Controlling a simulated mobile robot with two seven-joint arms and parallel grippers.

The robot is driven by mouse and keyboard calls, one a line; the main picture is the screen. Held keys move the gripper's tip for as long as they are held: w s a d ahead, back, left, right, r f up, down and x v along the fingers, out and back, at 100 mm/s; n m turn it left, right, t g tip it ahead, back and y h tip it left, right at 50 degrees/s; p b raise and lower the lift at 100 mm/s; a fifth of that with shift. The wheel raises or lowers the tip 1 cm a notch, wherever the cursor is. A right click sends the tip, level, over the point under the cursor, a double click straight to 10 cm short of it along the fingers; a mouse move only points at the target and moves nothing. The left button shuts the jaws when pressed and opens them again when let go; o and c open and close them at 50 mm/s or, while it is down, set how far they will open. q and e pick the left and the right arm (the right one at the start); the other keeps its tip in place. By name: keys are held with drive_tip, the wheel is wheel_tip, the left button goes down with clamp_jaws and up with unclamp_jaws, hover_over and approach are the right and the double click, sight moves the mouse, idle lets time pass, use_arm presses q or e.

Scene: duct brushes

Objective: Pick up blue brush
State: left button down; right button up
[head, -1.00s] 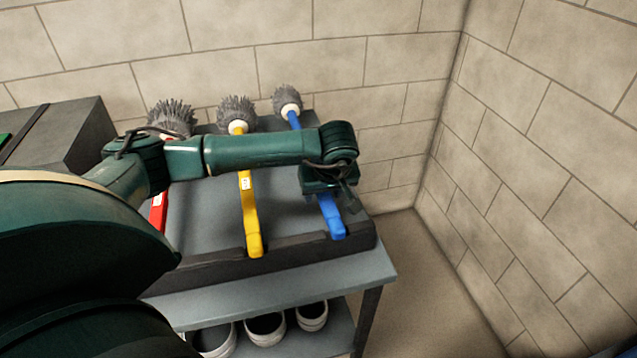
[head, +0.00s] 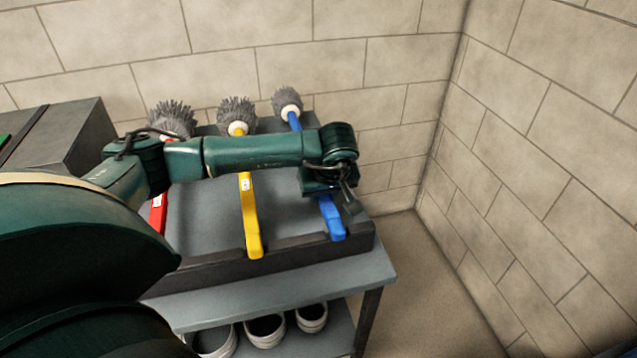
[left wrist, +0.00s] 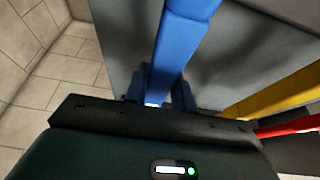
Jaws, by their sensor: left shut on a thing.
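The blue brush (head: 331,216) lies at the right end of the rack on the table, with its round grey bristle head at the back. Its handle end rests over the dark front rail. My left gripper (head: 325,192) is over the blue handle, and the arm hides the middle of the brush. In the left wrist view the blue handle (left wrist: 184,40) runs between the two fingers of my left gripper (left wrist: 158,98), which is shut on it. My right gripper is not in view.
A yellow brush (head: 249,205) and a red brush (head: 157,214) lie to the left on the same rack (head: 200,268). Several white containers (head: 312,315) stand on the shelf below. A grey box (head: 65,140) is at the left. Block walls close the back and right.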

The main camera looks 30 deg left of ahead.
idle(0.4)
use_arm(q)
drive_tip(key=shift+r+p, duration=0.35)
drive_tip(key=shift+p, duration=0.05)
wheel_tip(320, 180, up, 9)
drive_tip(key=shift+f+b, duration=0.1)
drive_tip(key=shift+b, duration=0.35)
wheel_tip(320, 180, up, 6)
drive_tip(key=p, duration=0.3)
